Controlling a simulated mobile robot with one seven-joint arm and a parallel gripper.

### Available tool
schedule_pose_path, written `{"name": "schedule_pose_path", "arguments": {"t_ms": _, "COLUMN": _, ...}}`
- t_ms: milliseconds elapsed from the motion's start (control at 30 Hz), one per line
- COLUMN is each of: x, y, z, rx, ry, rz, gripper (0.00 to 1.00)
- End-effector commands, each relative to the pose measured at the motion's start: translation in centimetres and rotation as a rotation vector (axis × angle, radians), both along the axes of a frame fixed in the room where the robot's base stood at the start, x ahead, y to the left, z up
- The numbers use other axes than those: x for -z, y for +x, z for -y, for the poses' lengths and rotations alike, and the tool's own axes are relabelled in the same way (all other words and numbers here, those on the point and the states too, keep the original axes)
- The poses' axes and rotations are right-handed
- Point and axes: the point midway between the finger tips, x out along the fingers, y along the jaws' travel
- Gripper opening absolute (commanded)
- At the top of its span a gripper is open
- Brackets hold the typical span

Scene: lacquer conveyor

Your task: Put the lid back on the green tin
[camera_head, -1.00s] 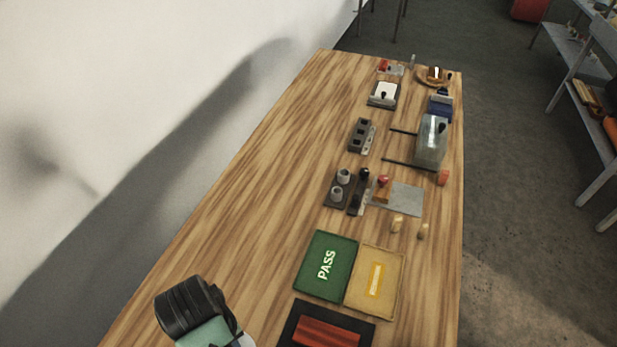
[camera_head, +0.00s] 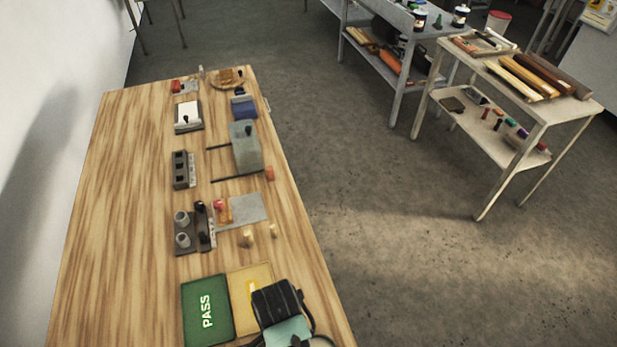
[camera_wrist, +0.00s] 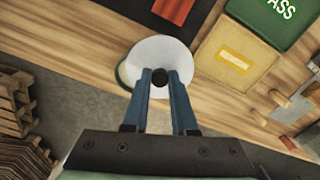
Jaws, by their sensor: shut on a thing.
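In the wrist view my gripper (camera_wrist: 158,78) is shut on the dark knob of a round white lid (camera_wrist: 180,50). The lid is near the table's edge, beside the yellow tray. A thin greenish rim shows at the lid's left side, perhaps the green tin (camera_wrist: 121,74) mostly hidden under it; I cannot tell whether the lid touches it. In the head view my gripper's dark body (camera_head: 278,303) hides the tray's lower part, and the fingertips and knob cannot be made out.
The green PASS tray (camera_head: 207,315) and yellow tray (camera_head: 240,290) lie on the wooden table (camera_head: 120,220). A dark mat with a red piece (camera_wrist: 160,18) lies close to the lid. Several fixtures and small parts stand farther back. The table's left side is clear.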

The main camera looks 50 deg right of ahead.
Motion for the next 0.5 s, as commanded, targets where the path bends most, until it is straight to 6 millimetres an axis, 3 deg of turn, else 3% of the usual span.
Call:
{"name": "schedule_pose_path", "arguments": {"t_ms": 100, "x": -0.6, "y": -2.2, "z": 2.0, "rx": 0.344, "ry": 0.001, "rz": 0.000, "gripper": 0.00}}
{"name": "schedule_pose_path", "arguments": {"t_ms": 200, "x": -0.5, "y": -3.6, "z": 3.0, "rx": 0.576, "ry": 0.003, "rz": 0.000, "gripper": 0.00}}
{"name": "schedule_pose_path", "arguments": {"t_ms": 333, "x": -0.3, "y": -4.9, "z": 3.8, "rx": 0.784, "ry": 0.003, "rz": 0.002, "gripper": 0.00}}
{"name": "schedule_pose_path", "arguments": {"t_ms": 500, "x": 0.0, "y": -5.5, "z": 4.2, "rx": 0.897, "ry": 0.002, "rz": 0.004, "gripper": 0.00}}
